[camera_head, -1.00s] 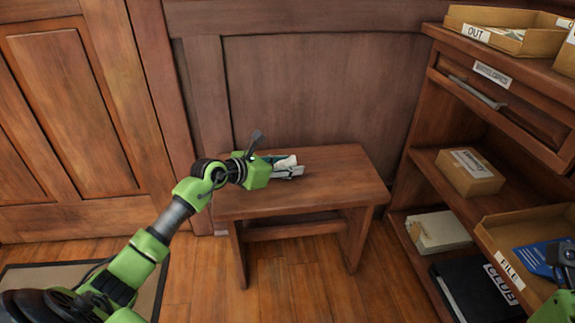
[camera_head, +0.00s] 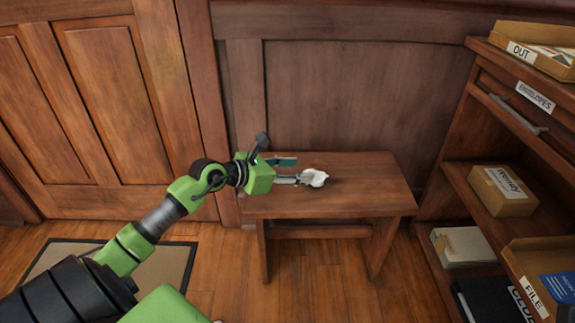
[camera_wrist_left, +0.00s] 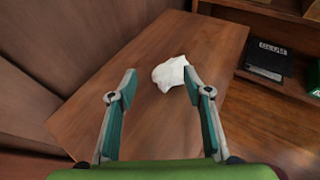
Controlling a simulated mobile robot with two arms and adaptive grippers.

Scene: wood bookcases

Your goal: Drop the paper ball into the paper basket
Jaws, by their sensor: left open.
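The white crumpled paper ball (camera_head: 315,178) lies on the wooden bench (camera_head: 370,190) in the head view. It also shows in the left wrist view (camera_wrist_left: 171,73), at the fingertips and close to the right-hand finger; whether that finger touches it I cannot tell. My left gripper (camera_head: 292,171) is over the bench, just left of the ball, with its fingers pointing right. In the left wrist view its two teal fingers (camera_wrist_left: 160,82) are spread apart with nothing held. The paper basket and my right gripper are not in view.
A shelf unit (camera_head: 455,185) stands right of the bench, with an OUT tray (camera_head: 525,58), a small box (camera_head: 502,190) and a FILE tray (camera_head: 530,290). A wooden door (camera_head: 120,110) and a mat (camera_head: 165,268) are at left. Floor (camera_head: 320,285) before the bench is clear.

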